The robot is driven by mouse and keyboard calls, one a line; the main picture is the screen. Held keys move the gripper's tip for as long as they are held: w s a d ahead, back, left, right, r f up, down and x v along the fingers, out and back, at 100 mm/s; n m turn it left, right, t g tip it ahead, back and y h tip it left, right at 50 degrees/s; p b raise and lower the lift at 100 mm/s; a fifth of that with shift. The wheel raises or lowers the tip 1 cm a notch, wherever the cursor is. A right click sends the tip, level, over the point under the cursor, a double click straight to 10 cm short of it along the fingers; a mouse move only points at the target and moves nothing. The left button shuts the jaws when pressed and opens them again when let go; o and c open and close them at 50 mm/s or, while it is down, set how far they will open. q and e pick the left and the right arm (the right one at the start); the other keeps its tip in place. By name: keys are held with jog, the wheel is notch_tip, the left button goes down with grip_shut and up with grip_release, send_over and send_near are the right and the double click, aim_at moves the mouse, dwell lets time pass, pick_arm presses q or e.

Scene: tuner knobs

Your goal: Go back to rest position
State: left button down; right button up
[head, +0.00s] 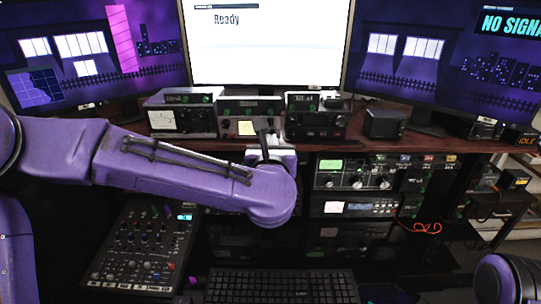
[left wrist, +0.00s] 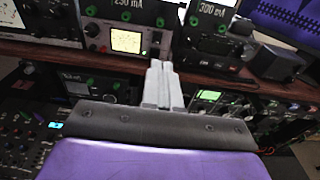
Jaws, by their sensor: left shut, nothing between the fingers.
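My left arm reaches in from the left in the head view, and its gripper (head: 265,135) is in front of the shelf with the meter boxes. In the left wrist view the gripper's pale fingers (left wrist: 162,72) are together with nothing between them. They point at the shelf edge, just below and right of the middle meter box (left wrist: 125,38); I cannot tell whether they touch anything. A tuner unit (head: 350,173) with a green display and knobs is in the rack right of the gripper. A purple part of my right arm shows at the bottom right; its gripper is out of view.
Three monitors stand at the back; the middle screen (head: 265,50) reads "Ready". A mixer (head: 145,245) is at lower left, below my left arm. A keyboard (head: 280,287) is at bottom centre. A small dark speaker box (head: 385,123) stands on the wooden shelf (head: 360,140). Red cable hangs right of the rack.

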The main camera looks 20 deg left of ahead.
pick_arm(q)
jog(key=shift+v, duration=0.85)
